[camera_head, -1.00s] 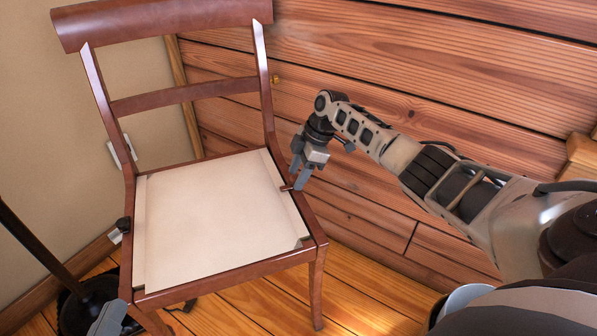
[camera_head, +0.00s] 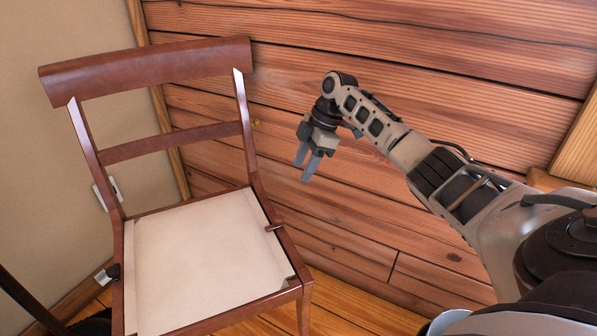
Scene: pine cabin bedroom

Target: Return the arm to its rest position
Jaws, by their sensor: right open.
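My right gripper (camera_head: 308,166) is open and empty. It hangs in the air to the right of the wooden chair (camera_head: 146,67), in front of the plank wall, with its fingers pointing down. It is apart from the chair. My right arm (camera_head: 400,145) reaches in from the right edge. The chair has a reddish-brown frame and a cream seat (camera_head: 200,255). A small dark piece (camera_head: 274,227) lies at the right rim of the seat. My left gripper is not in view.
The plank wall (camera_head: 420,75) stands close behind the arm. A beige wall (camera_head: 60,150) with an outlet (camera_head: 112,190) is at left. A dark pole (camera_head: 25,300) stands at lower left. Some bare wooden floor (camera_head: 350,312) shows right of the chair.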

